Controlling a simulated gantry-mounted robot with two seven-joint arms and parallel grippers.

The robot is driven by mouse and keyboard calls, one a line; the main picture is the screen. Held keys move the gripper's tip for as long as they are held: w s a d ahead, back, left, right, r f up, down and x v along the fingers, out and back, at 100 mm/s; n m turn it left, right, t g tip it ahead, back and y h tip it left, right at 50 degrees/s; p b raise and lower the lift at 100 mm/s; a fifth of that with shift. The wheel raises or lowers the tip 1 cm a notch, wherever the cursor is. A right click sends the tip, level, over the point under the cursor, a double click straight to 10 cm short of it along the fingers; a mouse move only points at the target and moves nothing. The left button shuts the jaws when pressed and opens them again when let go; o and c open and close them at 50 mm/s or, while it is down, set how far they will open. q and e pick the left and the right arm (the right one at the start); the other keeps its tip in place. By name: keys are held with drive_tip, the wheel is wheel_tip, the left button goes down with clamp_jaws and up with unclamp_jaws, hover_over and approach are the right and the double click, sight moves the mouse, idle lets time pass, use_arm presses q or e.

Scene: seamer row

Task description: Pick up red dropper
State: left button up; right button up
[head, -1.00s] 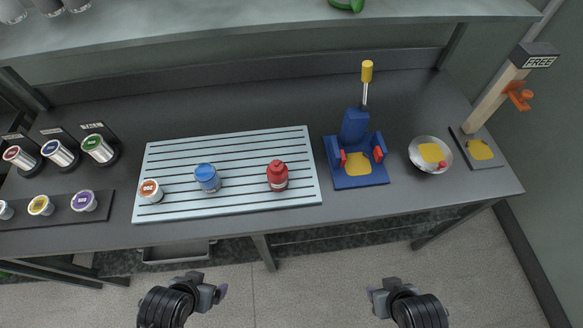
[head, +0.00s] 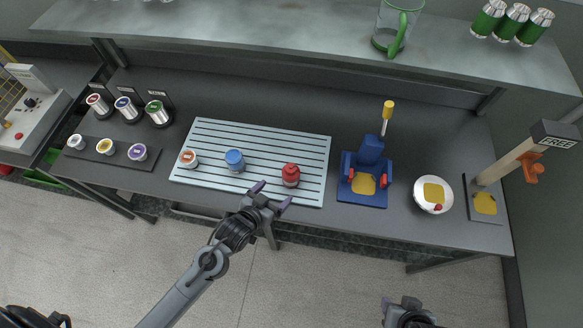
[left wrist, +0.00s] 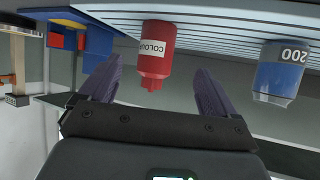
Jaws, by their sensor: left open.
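The red dropper (head: 290,176) stands upright on the slatted light-blue board (head: 311,146), near its right front corner. My left gripper (head: 272,192) is open and empty, just in front of the board's edge and a little left of the dropper. In the left wrist view the red dropper (left wrist: 156,52) appears upside down with a white label, between and beyond the two purple fingers (left wrist: 155,88), apart from them.
A shelf (head: 300,30) overhangs the back.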

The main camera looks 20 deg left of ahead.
sight(286, 178)
use_arm(q)
drive_tip(key=shift+w+d+r+t+p, duration=0.2)
drive_tip(key=shift+w+r+t+p, duration=0.25)
drive_tip(key=shift+w+r, duration=0.35)
drive_tip(key=shift+t, duration=0.25)
drive_tip(key=x, duration=0.5)
drive_tip(key=shift+b, duration=0.3)
drive_tip(key=shift+f+b+x, duration=0.1)
drive_tip(key=shift+b+x, duration=0.05)
drive_tip(key=shift+x, duration=1.25)
drive_tip(key=shift+f+b+x, duration=0.15)
drive_tip(key=shift+x, duration=1.3)
drive_tip(key=shift+s+d, duration=0.15)
drive_tip(key=c, duration=1.1)
drive_tip(key=shift+c, duration=0.2)
